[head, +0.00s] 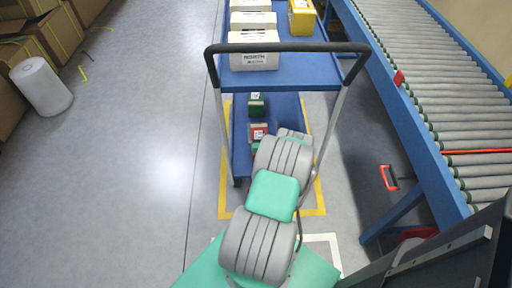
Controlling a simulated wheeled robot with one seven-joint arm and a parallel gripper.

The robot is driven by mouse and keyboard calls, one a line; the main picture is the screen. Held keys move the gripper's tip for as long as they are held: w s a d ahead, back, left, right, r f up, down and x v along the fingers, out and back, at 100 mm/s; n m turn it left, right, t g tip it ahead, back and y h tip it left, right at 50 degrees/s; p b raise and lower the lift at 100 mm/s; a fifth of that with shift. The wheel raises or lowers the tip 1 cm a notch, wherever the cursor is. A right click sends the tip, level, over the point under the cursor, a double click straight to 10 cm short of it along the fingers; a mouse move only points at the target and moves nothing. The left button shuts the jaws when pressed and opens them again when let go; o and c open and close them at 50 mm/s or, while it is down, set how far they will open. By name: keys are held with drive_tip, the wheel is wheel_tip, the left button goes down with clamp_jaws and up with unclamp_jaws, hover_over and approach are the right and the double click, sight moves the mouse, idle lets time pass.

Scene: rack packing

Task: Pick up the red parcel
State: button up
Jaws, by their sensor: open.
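The red parcel (258,131) is a small red box with a pale label on its top. It lies on the lower blue shelf of the cart (285,106), near the shelf's front end in the head view. My grey and green arm reaches over the front of that shelf and hides the area just below the parcel. My gripper is hidden behind my own arm links, so its fingers and its distance from the parcel cannot be seen.
A green parcel (256,103) lies just behind the red one. White boxes (253,50) and a yellow box (301,17) stand on the upper shelf. The cart's black handle (287,47) spans above. A roller conveyor (440,90) runs on the right. Open floor lies left.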

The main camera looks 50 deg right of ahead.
drive_tip(key=f+b, duration=0.6)
drive_tip(key=f, duration=0.1)
drive_tip(key=f+b, duration=0.6)
drive_tip(key=f, duration=0.1)
drive_tip(key=w+f+b, duration=0.1)
drive_tip(key=f+b, duration=0.6)
drive_tip(key=b+x, duration=0.3)
drive_tip(key=x, duration=0.4)
drive_tip(key=shift+w+d, duration=0.2)
drive_tip(key=shift+d, duration=0.1)
drive_tip(key=c, duration=1.8)
drive_tip(key=shift+r, duration=0.1)
drive_tip(key=shift+c, duration=0.7)
